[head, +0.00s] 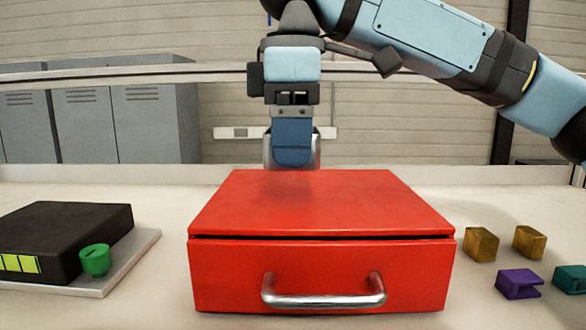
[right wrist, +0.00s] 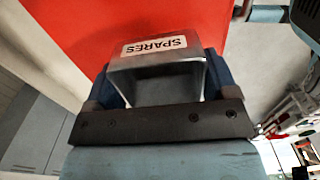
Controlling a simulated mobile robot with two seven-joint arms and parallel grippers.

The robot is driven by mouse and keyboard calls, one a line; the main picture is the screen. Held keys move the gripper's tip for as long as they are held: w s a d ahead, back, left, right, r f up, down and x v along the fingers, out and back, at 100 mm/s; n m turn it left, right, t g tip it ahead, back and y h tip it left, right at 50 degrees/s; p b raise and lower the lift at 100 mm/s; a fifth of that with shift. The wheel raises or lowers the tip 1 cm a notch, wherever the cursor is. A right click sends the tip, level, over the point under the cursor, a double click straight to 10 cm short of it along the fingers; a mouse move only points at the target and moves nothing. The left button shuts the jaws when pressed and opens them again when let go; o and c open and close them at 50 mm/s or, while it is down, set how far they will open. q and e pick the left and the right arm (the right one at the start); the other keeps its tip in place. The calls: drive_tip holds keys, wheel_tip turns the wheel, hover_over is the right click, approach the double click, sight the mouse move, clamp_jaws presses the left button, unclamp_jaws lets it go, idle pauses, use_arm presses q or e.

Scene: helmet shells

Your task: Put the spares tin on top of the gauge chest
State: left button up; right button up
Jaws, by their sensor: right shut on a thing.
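The spares tin (right wrist: 150,66) is a grey metal tin with a white "SPARES" label, seen in the right wrist view. My right gripper (right wrist: 157,80) is shut on it, with a blue finger on each side. In the head view only the tin's grey edges (head: 317,152) show beside the gripper (head: 292,155). The gauge chest (head: 320,205) is a red box with a silver handle on its front. The tin is at the back edge of the chest's top in the head view; I cannot tell whether it touches. My left gripper is not in view.
A black box (head: 75,225) with yellow-green squares and a green ring-like part (head: 95,260) are on a grey plate (head: 120,270) at left. Gold blocks (head: 481,244), a purple block (head: 518,284) and a teal block (head: 570,279) lie at right. The chest's top is clear.

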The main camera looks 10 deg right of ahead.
sight(293, 199)
drive_tip(key=shift+w+f, duration=0.1)
drive_tip(key=shift+f, duration=1.9)
drive_tip(key=o, duration=0.8)
drive_tip(key=shift+f, duration=0.15)
wheel_tip(293, 199, up, 11)
drive_tip(key=shift+r, duration=0.65)
